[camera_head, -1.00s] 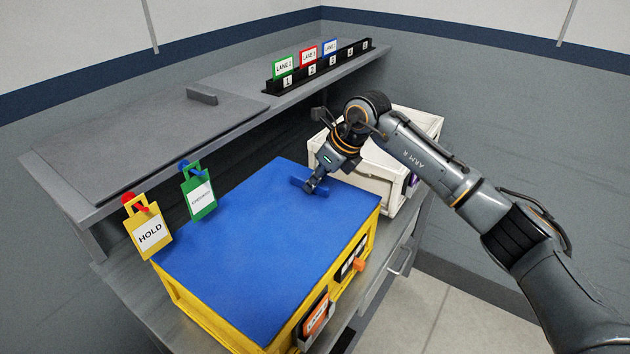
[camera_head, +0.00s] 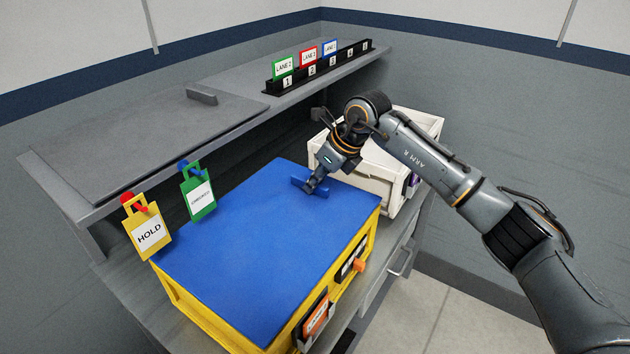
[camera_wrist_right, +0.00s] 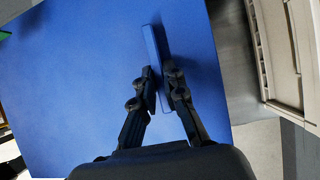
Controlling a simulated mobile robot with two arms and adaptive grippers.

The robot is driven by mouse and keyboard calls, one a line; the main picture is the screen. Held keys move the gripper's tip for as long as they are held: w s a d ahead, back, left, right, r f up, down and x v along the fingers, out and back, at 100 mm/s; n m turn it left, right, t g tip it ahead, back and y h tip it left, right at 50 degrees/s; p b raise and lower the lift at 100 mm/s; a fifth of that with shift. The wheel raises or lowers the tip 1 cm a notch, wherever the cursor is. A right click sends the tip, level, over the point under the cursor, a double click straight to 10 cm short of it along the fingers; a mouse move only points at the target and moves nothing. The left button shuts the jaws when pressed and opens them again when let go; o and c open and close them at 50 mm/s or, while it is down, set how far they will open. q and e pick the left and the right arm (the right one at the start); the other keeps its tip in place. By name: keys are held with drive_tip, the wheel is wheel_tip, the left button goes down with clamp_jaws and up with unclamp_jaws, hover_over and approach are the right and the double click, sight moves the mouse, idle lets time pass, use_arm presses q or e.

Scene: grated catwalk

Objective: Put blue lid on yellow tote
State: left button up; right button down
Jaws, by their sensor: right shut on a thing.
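The blue lid (camera_head: 262,245) lies over the top of the yellow tote (camera_head: 205,316) and covers its opening in the head view. From here its edges look in line with the tote's rim. The lid has a raised blue handle bar near its far right end. My right gripper (camera_head: 309,188) is shut on this handle. In the right wrist view the two fingers of my right gripper (camera_wrist_right: 160,88) stand on either side of the bar, and the lid (camera_wrist_right: 85,70) fills most of the picture. My left gripper is not in view.
A white tote (camera_head: 378,170) stands just behind the yellow one on the grey bench. A yellow HOLD tag (camera_head: 148,234) and a green tag (camera_head: 199,198) hang from the shelf on the left, close to the lid. A black rack (camera_head: 310,70) with lane cards stands on the shelf.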

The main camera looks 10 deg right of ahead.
drive_tip(key=shift+f+b, duration=0.45)
idle(0.3)
idle(0.3)
drive_tip(key=c, duration=0.9)
unclamp_jaws()
drive_tip(key=shift+f, duration=0.1)
drive_tip(key=shift+c, duration=0.2)
drive_tip(key=shift+r+p, duration=1.85)
drive_tip(key=shift+r, duration=1.7)
